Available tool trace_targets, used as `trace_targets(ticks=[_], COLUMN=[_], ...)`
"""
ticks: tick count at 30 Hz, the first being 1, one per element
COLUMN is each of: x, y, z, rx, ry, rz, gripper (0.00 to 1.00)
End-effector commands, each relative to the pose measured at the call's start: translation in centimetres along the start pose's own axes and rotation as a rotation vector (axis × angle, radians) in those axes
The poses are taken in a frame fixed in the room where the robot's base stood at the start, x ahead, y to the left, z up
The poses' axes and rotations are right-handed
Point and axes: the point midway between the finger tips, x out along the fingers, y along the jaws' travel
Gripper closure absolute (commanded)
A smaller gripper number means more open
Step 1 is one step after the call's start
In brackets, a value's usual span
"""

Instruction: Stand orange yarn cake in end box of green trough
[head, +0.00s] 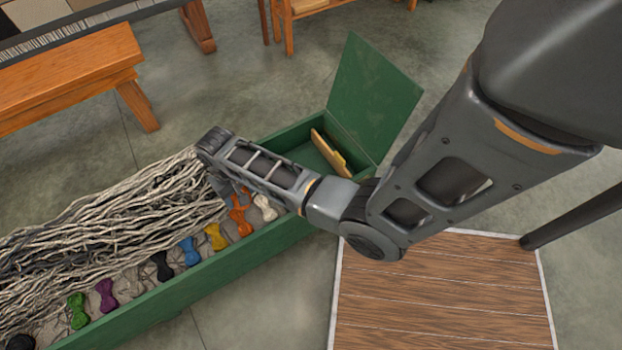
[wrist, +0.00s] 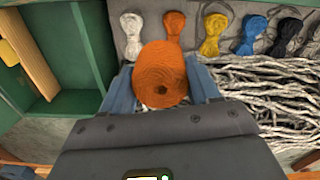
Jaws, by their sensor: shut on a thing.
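The orange yarn cake (wrist: 161,66) is a round wound disc with a ridged face. In the wrist view it sits between the two blue fingers of my gripper (wrist: 161,90), which is shut on it. The green trough (head: 195,285) runs diagonally across the head view. Its end box (head: 291,139) is at the far right end, with a green lid (head: 372,95) standing open. The end box (wrist: 75,104) also shows left of the cake in the wrist view. The cake is above the trough, beside the box's dividing wall.
A wooden board (head: 333,150) with a yellow piece leans in the end box. Several coloured skeins, including an orange one (head: 240,218), lie in a row in the trough beside loose grey yarn (head: 110,225). A wooden bench (head: 75,75) stands behind. A wooden platform (head: 440,290) lies in front.

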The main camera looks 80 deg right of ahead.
Motion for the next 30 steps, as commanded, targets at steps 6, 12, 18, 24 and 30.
trace_targets(ticks=[6,12,18,24,30], x=[3.8,6.2,8.3,9.7,12.7], y=[7.2,13.3,18.2,20.4,20.8], z=[-0.8,-0.4,0.8,2.1,2.3], rx=[0.289,0.543,0.750,0.848,0.864], ry=[0.000,0.001,-0.001,0.000,-0.001], rz=[-0.001,-0.003,-0.003,0.000,0.001], gripper=[0.69,0.69,0.69,0.69,0.69])
